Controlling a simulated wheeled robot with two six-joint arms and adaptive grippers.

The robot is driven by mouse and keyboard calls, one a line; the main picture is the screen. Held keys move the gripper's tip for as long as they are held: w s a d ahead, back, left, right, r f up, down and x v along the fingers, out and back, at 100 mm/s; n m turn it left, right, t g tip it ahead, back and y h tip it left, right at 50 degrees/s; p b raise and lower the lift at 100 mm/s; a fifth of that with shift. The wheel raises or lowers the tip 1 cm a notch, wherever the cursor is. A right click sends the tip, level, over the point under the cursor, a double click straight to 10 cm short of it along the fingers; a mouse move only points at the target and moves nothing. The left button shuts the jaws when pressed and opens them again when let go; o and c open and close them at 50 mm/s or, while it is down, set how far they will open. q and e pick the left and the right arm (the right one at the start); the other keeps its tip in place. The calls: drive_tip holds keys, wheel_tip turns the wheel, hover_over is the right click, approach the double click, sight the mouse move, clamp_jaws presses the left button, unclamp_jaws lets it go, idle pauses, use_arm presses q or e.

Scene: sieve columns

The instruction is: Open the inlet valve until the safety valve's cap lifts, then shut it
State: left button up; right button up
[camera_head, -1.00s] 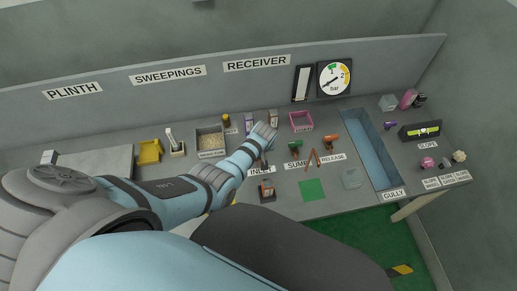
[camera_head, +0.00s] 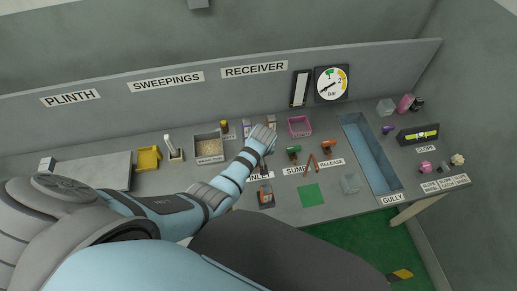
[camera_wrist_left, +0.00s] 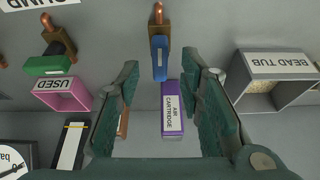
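The inlet valve's blue handle (camera_wrist_left: 160,56) sits on a copper fitting in the left wrist view, between the fingertips of my left gripper (camera_wrist_left: 160,72). The fingers are apart, with a gap on both sides of the handle. In the head view my left gripper (camera_head: 264,142) is over the inlet spot and hides most of the valve. A small orange-red part on a dark base (camera_head: 266,195) stands in front of the inlet label; I cannot tell if it is the safety valve. The round bar gauge (camera_head: 331,85) has its needle low, toward the left. My right gripper is not in view.
The green sump valve (camera_head: 293,151) and orange release valve (camera_head: 328,147) stand to the right. The purple-edged air cartridge (camera_wrist_left: 172,112), pink used bin (camera_wrist_left: 65,94) and bead tub (camera_wrist_left: 268,82) are near the gripper. A blue gully (camera_head: 368,152) lies further right.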

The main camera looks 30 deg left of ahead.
use_arm(q)
drive_tip(key=v, duration=0.9)
drive_tip(key=shift+s+r, duration=0.1)
drive_tip(key=shift+s, duration=0.05)
